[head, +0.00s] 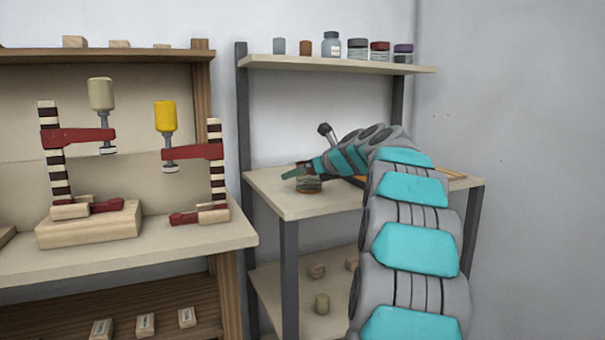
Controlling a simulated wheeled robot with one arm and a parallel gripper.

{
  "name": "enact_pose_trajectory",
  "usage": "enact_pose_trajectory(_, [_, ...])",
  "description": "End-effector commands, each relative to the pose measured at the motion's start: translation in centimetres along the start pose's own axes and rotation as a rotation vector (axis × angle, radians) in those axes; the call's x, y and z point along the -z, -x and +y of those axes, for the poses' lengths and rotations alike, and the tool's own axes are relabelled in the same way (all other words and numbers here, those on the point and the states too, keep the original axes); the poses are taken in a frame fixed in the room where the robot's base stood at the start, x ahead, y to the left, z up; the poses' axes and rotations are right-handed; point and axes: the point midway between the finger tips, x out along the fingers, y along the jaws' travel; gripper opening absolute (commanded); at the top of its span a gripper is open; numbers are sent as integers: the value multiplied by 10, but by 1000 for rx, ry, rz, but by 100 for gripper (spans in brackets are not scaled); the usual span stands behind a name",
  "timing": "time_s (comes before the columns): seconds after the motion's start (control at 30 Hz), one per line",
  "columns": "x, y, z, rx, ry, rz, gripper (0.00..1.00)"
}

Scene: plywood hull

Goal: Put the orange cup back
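A small orange-brown cup (305,47) stands upright on the upper shelf (330,64), between a grey-blue cup (279,46) and a blue-and-white bottle (331,44). My gripper (296,173) is low over the work table (306,205), far below that cup, with its green fingers pointing left. A small squat grey-green object with a reddish-orange band near its base (309,186) is right under or beside the fingers. I cannot tell whether they touch it or whether they are open or shut.
Dark, red-lidded and purple-lidded jars (379,51) fill the shelf's right part. A brush-like tool (327,131) rises behind my gripper. The left bench (130,245) holds red clamps (90,135). Small blocks lie on the lower shelf (275,285). The table's front left is clear.

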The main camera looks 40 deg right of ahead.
Motion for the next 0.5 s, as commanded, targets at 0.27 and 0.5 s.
enact_pose_trajectory(0.27, [-4, 18, 0, 1, 1, -1, 100])
enact_pose_trajectory(0.5, [-4, 68, 0, 1, 0, -3, 100])
